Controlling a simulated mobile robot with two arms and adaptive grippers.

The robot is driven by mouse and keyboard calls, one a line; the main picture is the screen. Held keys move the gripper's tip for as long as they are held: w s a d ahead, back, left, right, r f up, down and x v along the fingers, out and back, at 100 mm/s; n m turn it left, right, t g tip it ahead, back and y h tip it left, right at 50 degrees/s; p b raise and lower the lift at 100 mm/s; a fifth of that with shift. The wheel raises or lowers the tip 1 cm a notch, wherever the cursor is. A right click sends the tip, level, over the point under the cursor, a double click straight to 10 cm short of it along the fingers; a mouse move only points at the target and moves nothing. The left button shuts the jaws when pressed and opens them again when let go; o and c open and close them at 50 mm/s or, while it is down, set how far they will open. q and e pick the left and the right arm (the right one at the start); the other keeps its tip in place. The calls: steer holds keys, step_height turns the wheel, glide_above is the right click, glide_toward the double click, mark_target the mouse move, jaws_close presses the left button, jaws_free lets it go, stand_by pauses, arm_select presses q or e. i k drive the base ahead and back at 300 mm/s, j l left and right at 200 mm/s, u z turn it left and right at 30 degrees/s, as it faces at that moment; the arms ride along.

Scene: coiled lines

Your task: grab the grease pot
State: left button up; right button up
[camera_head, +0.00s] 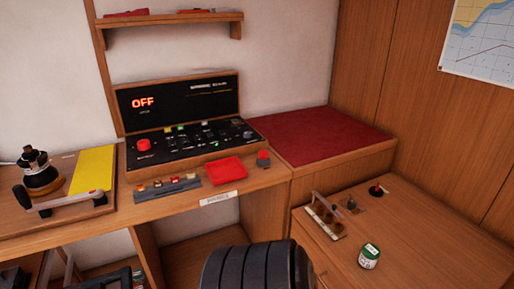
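A small white and green pot (369,256), which looks like the grease pot, stands upright on the low wooden top at the lower right. Its lid is green with a pale mark, and nothing touches it. Another small greenish item (138,277) shows in part at the lower left, below the desk; I cannot tell what it is.
The desk holds a control panel (190,135), red tray (225,171) and winch (40,172). Right of the pot is clear.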

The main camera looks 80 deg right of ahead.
mark_target(368, 256)
steer(key=z, duration=3.7)
